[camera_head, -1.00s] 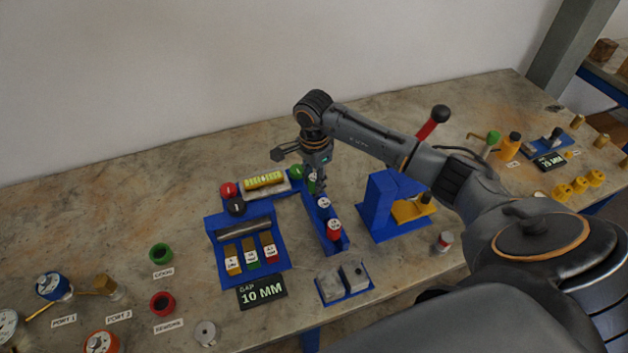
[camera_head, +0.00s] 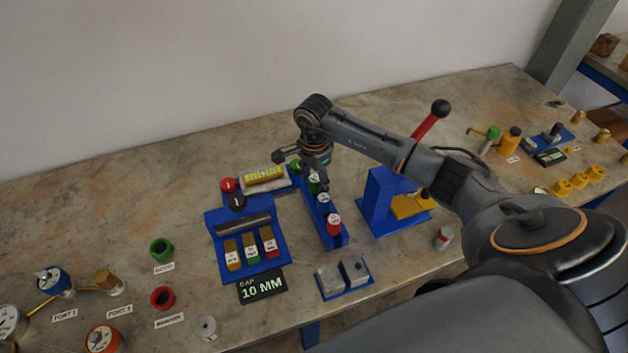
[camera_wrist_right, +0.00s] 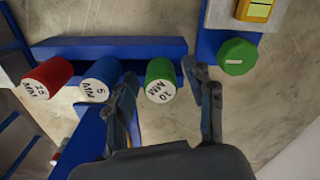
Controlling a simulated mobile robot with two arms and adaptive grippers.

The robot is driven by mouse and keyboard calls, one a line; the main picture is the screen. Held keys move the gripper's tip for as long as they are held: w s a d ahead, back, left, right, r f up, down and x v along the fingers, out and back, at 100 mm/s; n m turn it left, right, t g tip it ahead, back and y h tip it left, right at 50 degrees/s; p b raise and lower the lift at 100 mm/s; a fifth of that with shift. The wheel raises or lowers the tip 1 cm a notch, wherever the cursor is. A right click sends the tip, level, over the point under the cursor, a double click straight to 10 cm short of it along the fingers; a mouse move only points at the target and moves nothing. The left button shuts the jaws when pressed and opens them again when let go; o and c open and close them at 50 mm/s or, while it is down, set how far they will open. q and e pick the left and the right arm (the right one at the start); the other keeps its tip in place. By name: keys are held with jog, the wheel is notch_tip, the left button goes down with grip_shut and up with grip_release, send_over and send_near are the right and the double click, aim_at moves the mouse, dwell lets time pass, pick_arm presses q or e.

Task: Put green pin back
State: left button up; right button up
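The green pin (camera_wrist_right: 160,81), its end marked 10 MM, stands in the blue rack (camera_wrist_right: 110,48), beside the blue 5 MM pin (camera_wrist_right: 100,82) and the red 15 MM pin (camera_wrist_right: 47,77). My right gripper (camera_wrist_right: 168,88) is open, with one finger on each side of the green pin; a gap shows on the right-finger side. In the head view, my right gripper (camera_head: 317,182) is low over the far end of the rack (camera_head: 340,242) and partly hides the green pin (camera_head: 313,186). The blue pin (camera_head: 323,199) and red pin (camera_head: 333,223) stand nearer. My left gripper is not in view.
A green knob (camera_wrist_right: 237,56) sits close to the right finger, by a yellow level (camera_head: 264,175). A blue fixture with tagged blocks (camera_head: 213,226) stands left of the rack; a blue press with a red lever (camera_head: 428,122) stands right. A 10 MM display (camera_head: 262,286) lies in front.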

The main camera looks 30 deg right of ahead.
jog(key=shift+r+p, duration=0.7)
jog(key=shift+p, duration=0.05)
notch_tip(320, 180, up, 12)
jog(key=b, duration=0.4)
jog(key=shift+f, duration=0.25)
